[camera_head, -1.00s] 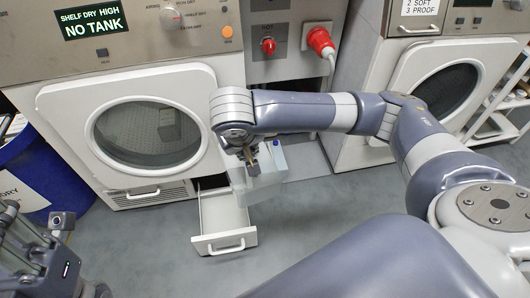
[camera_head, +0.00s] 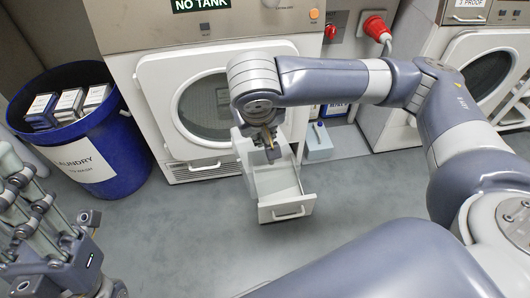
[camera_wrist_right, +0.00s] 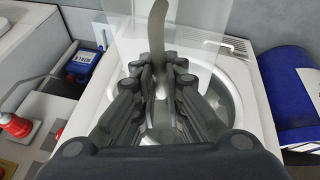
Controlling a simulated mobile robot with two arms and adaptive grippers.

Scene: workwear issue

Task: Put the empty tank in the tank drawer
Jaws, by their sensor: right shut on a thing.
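The tank (camera_head: 244,154) is a pale, see-through box. My right gripper (camera_head: 270,149) is shut on its tan handle strip, which stands between the fingers in the right wrist view (camera_wrist_right: 157,75). The tank hangs in front of the dryer, at or just over the back of the open tank drawer (camera_head: 286,210). I cannot tell whether it touches the drawer. The drawer is pulled out low under the dryer door, its handle facing me. My left gripper (camera_head: 40,215) is at the lower left, away from the tank; its finger opening is unclear.
The dryer (camera_head: 150,75) has a round-window door and a "NO TANK" display (camera_head: 200,4). A blue laundry bin (camera_head: 125,150) with boxes stands left. A pale blue-grey container (camera_head: 318,144) sits right of the drawer. The grey floor in front is clear.

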